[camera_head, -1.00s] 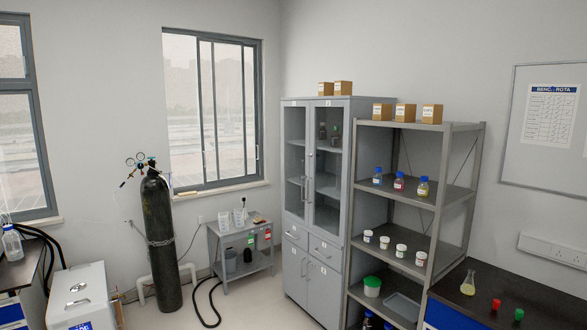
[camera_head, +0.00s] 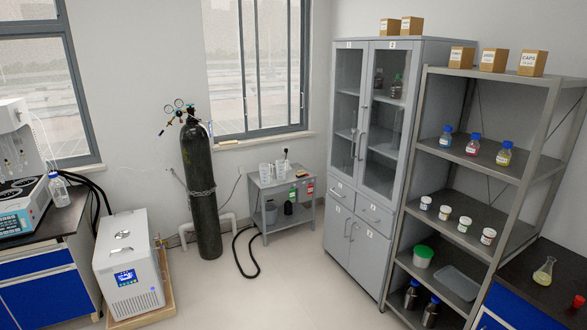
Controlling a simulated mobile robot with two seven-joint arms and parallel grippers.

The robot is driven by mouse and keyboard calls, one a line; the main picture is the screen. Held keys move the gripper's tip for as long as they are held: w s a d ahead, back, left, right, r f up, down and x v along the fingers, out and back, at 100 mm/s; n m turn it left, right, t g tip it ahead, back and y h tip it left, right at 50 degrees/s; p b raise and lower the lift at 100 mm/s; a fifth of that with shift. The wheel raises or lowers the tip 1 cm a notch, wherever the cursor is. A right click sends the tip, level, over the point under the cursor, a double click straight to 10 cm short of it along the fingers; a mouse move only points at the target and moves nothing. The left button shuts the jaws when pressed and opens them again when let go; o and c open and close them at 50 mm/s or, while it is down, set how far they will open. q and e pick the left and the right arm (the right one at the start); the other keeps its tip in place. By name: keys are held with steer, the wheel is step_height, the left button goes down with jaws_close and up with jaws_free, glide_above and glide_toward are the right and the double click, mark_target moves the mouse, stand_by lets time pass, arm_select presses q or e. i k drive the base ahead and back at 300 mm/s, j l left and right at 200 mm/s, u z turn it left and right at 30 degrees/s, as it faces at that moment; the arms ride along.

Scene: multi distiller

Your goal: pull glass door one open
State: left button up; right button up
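A tall grey cabinet (camera_head: 415,50) stands against the back wall, right of centre. It has two upper glass doors side by side. The left glass door (camera_head: 347,95) has a small label at its top that looks like 1, and a vertical handle (camera_head: 353,143). The right glass door (camera_head: 387,115) is labelled 2 and has its own handle (camera_head: 362,146). Both glass doors look closed. Dark bottles (camera_head: 396,86) show behind the right glass. Neither of my grippers is in view.
An open grey shelf (camera_head: 520,165) with bottles and jars stands right of the cabinet. A low cart (camera_head: 270,235), a black gas cylinder (camera_head: 200,190) and a white chest unit (camera_head: 128,265) stand to the left. The floor (camera_head: 285,290) before the cabinet is clear.

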mark_target(350, 59)
steer(key=i, duration=2.4)
steer(key=i+z, duration=0.1)
steer(key=i, duration=0.4)
steer(key=i+j+z, duration=0.1)
steer(key=i, duration=0.35)
steer(key=i+j+z, duration=0.1)
steer(key=i, duration=0.4)
steer(key=i+j+z, duration=0.1)
steer(key=i, duration=0.4)
steer(key=i+j+z, duration=0.1)
steer(key=i+j, duration=0.15)
steer(key=i, duration=0.2)
